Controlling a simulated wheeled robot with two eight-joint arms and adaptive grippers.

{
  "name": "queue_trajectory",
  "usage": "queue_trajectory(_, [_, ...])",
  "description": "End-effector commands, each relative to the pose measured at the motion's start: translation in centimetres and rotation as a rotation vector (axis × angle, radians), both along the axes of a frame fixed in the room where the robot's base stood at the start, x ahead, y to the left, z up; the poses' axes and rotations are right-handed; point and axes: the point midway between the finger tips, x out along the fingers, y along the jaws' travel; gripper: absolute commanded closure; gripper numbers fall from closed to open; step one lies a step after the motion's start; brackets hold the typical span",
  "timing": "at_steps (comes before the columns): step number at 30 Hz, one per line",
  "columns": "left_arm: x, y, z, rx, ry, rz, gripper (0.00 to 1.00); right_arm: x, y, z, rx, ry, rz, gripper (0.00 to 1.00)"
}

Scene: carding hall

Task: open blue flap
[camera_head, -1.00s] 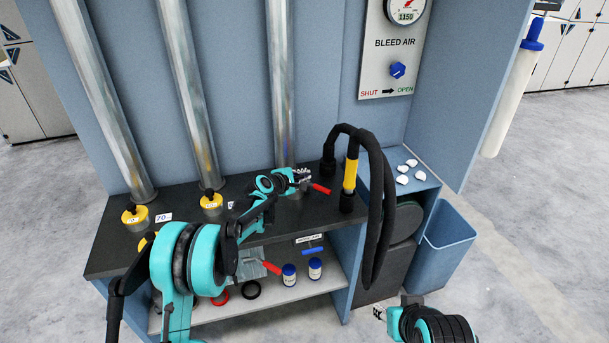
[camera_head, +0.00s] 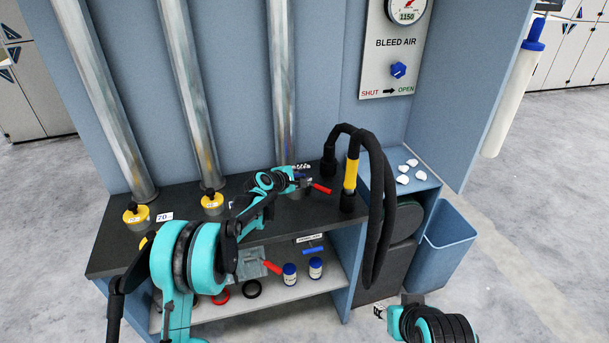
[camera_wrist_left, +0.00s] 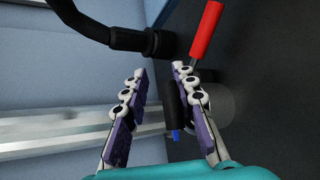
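The blue flap shows only as a small blue piece (camera_wrist_left: 176,134) below a short black cylinder (camera_wrist_left: 173,104) in the left wrist view. My left gripper (camera_head: 302,173) is at the foot of the right-hand metal pipe (camera_head: 283,80) and covers the fitting there. In the wrist view its two fingers (camera_wrist_left: 160,105) are apart, and the black cylinder shows between them, closer to the right finger. I cannot tell whether they touch it. A red handle (camera_head: 321,189) sticks out beside the gripper. My right gripper (camera_head: 379,312) is low in the head view, away from the bench, too small to read.
Two other pipes end in yellow-capped fittings (camera_head: 212,201) on the dark bench (camera_head: 110,250). A looped black hose (camera_head: 375,230) stands right of the left gripper. The lower shelf (camera_head: 310,292) holds jars, rings and tools. A blue bin (camera_head: 450,245) stands at right.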

Motion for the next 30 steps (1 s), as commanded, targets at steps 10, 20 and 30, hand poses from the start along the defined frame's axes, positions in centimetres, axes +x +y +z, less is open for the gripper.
queue_trajectory(10, [-4.9,3.2,2.6,0.000,0.000,0.002,0.73,0.0,0.0,0.0,0.000,0.000,0.000,0.60])
queue_trajectory(20, [-8.7,5.7,4.6,0.000,0.001,0.001,0.73,0.0,0.0,0.0,0.000,0.000,0.000,0.60])
queue_trajectory(30, [-9.0,5.9,4.8,0.000,0.000,0.000,0.73,0.0,0.0,0.0,0.000,0.000,0.000,0.60])
